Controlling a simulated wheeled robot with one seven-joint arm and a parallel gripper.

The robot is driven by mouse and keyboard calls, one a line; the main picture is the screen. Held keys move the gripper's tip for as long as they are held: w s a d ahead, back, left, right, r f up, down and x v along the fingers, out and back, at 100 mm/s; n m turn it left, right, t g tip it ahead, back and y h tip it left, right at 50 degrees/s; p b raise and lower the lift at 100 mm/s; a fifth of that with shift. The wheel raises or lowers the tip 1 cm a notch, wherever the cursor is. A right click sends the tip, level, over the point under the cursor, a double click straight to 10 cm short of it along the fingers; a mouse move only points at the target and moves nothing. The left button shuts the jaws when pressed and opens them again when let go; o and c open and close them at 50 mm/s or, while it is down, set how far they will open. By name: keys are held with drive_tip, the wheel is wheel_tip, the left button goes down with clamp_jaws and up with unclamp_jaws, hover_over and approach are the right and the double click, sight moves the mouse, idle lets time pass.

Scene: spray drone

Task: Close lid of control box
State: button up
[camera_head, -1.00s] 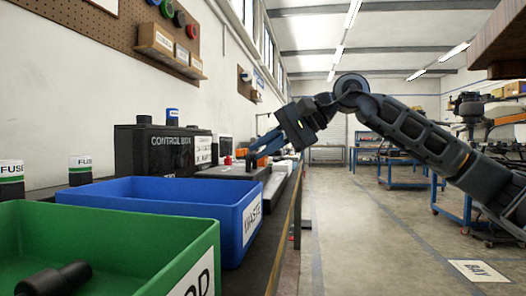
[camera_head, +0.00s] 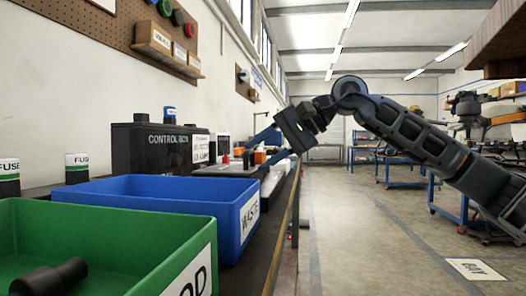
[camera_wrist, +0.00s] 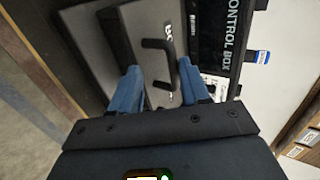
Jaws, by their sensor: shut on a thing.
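The black control box (camera_head: 165,150) stands on the bench by the wall; its lettered face also shows in the wrist view (camera_wrist: 230,35). In the wrist view, a grey panel that looks like the lid (camera_wrist: 130,25) lies beside the lettered face, with a dark bent handle (camera_wrist: 171,65) on it. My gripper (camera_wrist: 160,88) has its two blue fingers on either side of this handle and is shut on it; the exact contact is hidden. In the head view my gripper (camera_head: 264,137) is beyond the box, to its right. The lid's angle is hard to tell.
A blue bin (camera_head: 227,222) and a green bin (camera_head: 150,268) stand in front of the box. A blue-capped can (camera_head: 169,115) shows at the box's top. Fuse canisters (camera_head: 77,168) stand at left.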

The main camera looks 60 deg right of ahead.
drive_tip(key=p+v, duration=0.2)
drive_tip(key=v, duration=0.5)
drive_tip(key=shift+s+r, duration=0.2)
drive_tip(key=shift+d, duration=0.1)
